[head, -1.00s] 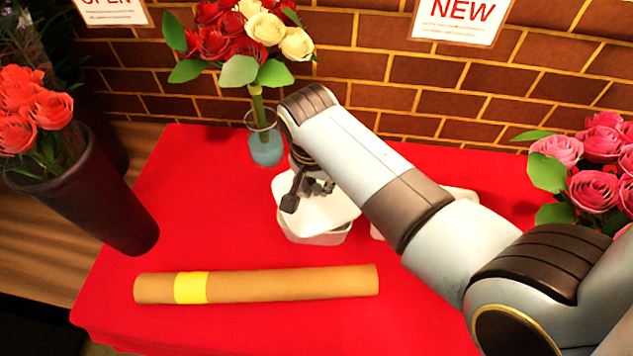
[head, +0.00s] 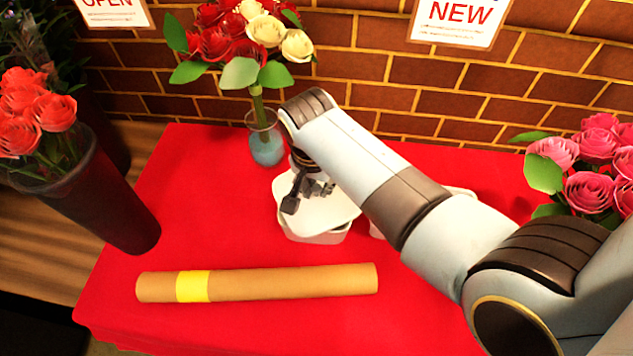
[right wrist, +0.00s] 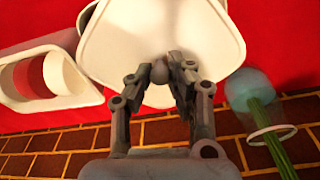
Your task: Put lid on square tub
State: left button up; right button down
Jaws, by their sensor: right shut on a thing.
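The white lid (head: 330,211) lies over the top of the white square tub (head: 318,237) in the middle of the red table. The tub's wall shows below the lid's near edge; I cannot tell whether the lid is fully seated. My right gripper (head: 311,192) is above the lid, shut on the lid's round knob (right wrist: 159,73). In the right wrist view, the lid (right wrist: 160,35) fills the top middle, and the two fingers (right wrist: 159,82) close around the knob. The lid's far side is partly hidden by my arm. My left gripper is not in view.
A glass vase (head: 265,145) with roses stands close behind the tub. A brown paper roll (head: 290,281) with a yellow band lies in front. A white container with a round opening (right wrist: 45,80) sits beside the tub. The red table (head: 200,215) is clear on the left.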

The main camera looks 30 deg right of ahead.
dwell(0.3)
jog(key=c, duration=1.2)
grip_release()
jog(key=shift+o, duration=0.5)
jog(key=o, duration=0.4)
jog(key=shift+r, duration=0.1)
